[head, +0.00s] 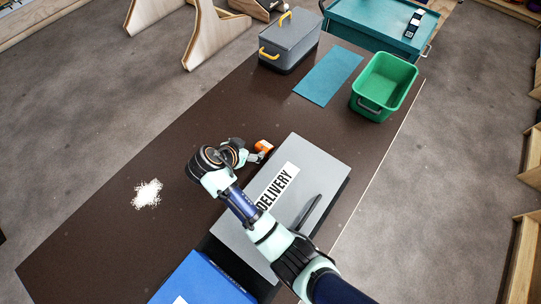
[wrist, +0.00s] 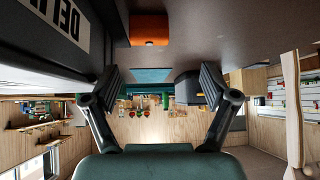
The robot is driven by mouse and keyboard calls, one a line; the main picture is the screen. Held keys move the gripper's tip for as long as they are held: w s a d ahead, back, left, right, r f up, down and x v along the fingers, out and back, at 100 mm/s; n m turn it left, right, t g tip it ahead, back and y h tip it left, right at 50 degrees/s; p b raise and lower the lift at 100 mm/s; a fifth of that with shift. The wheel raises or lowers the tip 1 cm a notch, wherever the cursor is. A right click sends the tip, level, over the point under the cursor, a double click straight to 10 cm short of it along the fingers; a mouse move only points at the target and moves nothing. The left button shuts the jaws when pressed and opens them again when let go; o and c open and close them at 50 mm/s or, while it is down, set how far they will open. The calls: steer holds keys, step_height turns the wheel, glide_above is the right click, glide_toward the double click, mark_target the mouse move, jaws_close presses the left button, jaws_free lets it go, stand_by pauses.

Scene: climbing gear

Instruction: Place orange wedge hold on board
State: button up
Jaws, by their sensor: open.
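The orange wedge hold (head: 263,146) lies on the dark table, against the far left edge of the grey DELIVERY box. In the wrist view, the orange hold (wrist: 150,27) is at the top, beyond the fingertips, with a round spot on its face. My gripper (head: 253,157) is beside the hold in the head view, partly hidden by my arm. In the wrist view, my gripper (wrist: 160,82) is open, its two fingers wide apart with nothing between them. A flat teal rectangle (head: 328,76) lies farther back on the table; I cannot tell for sure whether it is the board.
The grey DELIVERY box (head: 322,165) stands close to my gripper and under my arm. A green bin (head: 384,87) and a grey toolbox with yellow handles (head: 290,42) flank the teal rectangle. White powder (head: 147,193) lies at left. A blue box (head: 203,281) is in front.

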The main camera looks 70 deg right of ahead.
mark_target(263, 146)
steer(key=shift+s+d+f+m+g, duration=0.4)
steer(key=shift+s+d+m+g, duration=0.25)
steer(key=shift+s, duration=0.2)
steer(key=shift+w+b+x, duration=0.15)
steer(key=shift+b+x, duration=0.45)
steer(key=shift+x, duration=1.35)
steer(key=shift+w+b+x, duration=0.15)
steer(key=shift+b+x, duration=0.4)
steer(key=shift+x, duration=1.4)
steer(key=shift+a+f, duration=0.15)
steer(key=shift+f, duration=0.05)
steer(key=c, duration=1.4)
step_height(263, 146, up, 20)
steer(key=p, duration=0.5)
